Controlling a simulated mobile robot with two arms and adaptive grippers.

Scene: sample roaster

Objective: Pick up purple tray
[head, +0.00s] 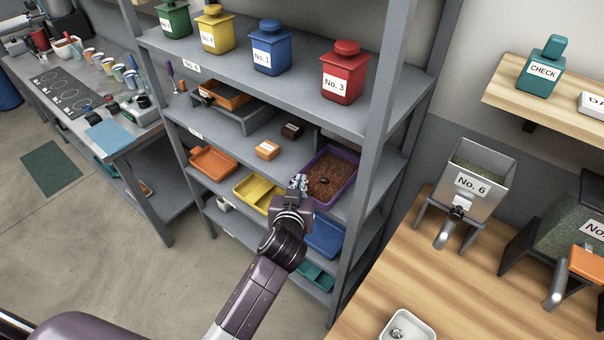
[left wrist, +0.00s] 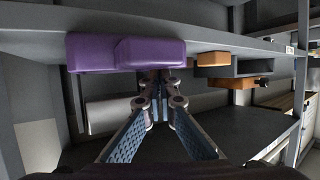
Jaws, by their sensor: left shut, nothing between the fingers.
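The purple tray (head: 341,192) stands on the middle shelf at its right end, filled with brown beans. A dark oval thing lies on the beans. In the left wrist view the tray (left wrist: 150,54) shows as a purple block at upper left, just beyond the fingers. My left gripper (head: 300,183) is at the tray's left front side in the head view, shut and empty. Its fingers also show in the left wrist view (left wrist: 160,82), tips together. I cannot tell whether they touch the tray. My right gripper is in neither view.
An orange block (head: 267,149) and a dark block (head: 292,130) share the shelf left of the tray. A grey upright (head: 374,150) stands just right. Coloured canisters stand on the shelf above, including a red one (head: 344,78). Yellow (head: 250,190) and blue (head: 326,239) trays sit lower.

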